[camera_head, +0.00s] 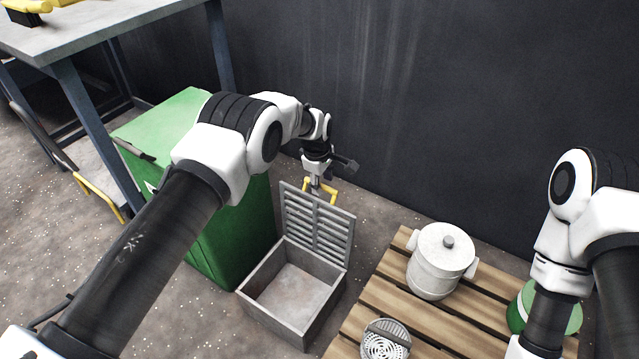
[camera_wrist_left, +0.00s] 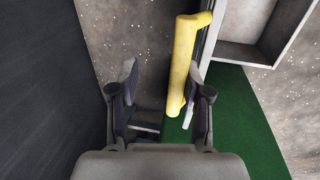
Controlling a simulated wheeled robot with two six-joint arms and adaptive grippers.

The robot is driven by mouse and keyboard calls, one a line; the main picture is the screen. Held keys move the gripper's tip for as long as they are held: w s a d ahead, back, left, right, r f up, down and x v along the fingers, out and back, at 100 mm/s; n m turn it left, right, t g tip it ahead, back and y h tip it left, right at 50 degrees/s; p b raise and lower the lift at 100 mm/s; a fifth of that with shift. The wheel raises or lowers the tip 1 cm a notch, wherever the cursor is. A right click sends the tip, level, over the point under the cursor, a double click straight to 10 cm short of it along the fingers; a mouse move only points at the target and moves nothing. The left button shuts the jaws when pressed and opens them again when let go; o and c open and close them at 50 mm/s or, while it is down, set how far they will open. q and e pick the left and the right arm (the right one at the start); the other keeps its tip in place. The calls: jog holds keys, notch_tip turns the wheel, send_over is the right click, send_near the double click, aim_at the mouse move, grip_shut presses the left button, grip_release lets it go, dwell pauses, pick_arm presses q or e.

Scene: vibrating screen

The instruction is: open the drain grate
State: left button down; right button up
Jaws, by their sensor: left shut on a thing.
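The grey slatted drain grate (camera_head: 318,228) stands raised, close to upright, along the back edge of the square drain box (camera_head: 258,310). The open box shows a bare floor inside. A yellow handle (camera_head: 331,187) is at the grate's top edge.
A green cabinet (camera_head: 258,225) stands left of the drain box. A wooden pallet (camera_head: 385,295) at right carries a white canister (camera_head: 436,265), a round perforated disc (camera_head: 386,342) and a green round object (camera_head: 516,315). A workbench (camera_head: 120,25) is at upper left. A dark wall (camera_head: 430,110) rises behind.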

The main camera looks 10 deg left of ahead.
pick_arm(q)
jog(key=shift+w+d+r+t, duration=0.2)
jog(key=shift+w+r+t, duration=0.1)
jog(key=shift+w+r, duration=0.2)
jog(key=c, duration=1.1)
grip_release()
jog(key=shift+w+f, duration=0.1)
jog(key=shift+c, duration=0.2)
jog(key=shift+o, duration=0.2)
jog(key=shift+w+d+f, duration=0.15)
jog(key=shift+c, duration=0.2)
jog(key=v, duration=1.1)
jog(key=shift+s+r, duration=0.2)
jog(key=shift+r, duration=0.1)
jog(key=shift+f, duration=0.1)
